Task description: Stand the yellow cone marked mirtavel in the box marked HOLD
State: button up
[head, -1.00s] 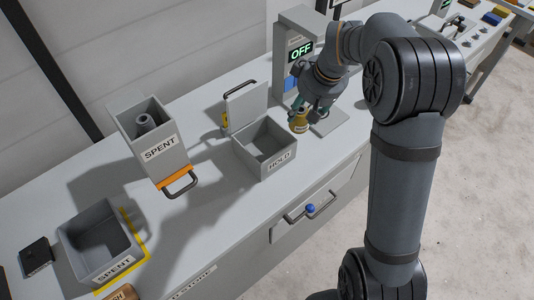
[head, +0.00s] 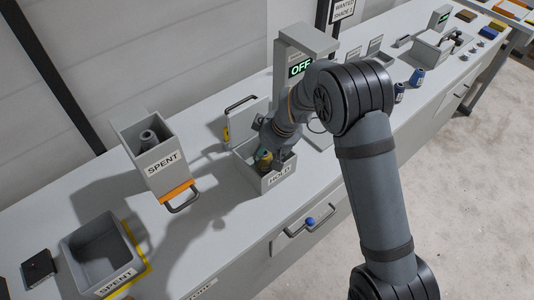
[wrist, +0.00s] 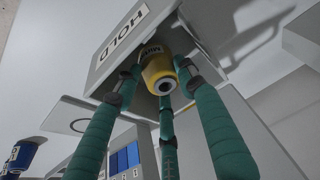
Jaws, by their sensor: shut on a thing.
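The yellow cone (head: 263,159) is between the fingers of my gripper (head: 267,155), at the opening of the grey box marked HOLD (head: 274,181). In the wrist view the cone (wrist: 158,74) shows its hollow end towards the camera, and a white label on it is only partly legible. The green fingers of my gripper (wrist: 160,85) are closed around it. The HOLD box wall (wrist: 104,62) shows behind the cone. I cannot tell whether the cone touches the box floor.
A tall SPENT box (head: 165,168) with a grey cone (head: 148,139) inside stands left. A low SPENT bin (head: 118,281) is at lower left. A machine with an OFF display (head: 300,67) stands behind. Blue cones (head: 417,77) stand right. Bench between the SPENT boxes and HOLD is clear.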

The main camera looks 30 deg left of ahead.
jog(key=shift+w+f, duration=0.1)
jog(key=shift+f, duration=0.3)
jog(key=o, duration=1)
jog(key=shift+r, duration=0.1)
jog(key=b+v, duration=0.1)
jog(key=v, duration=1.1)
jog(key=shift+b, duration=0.35)
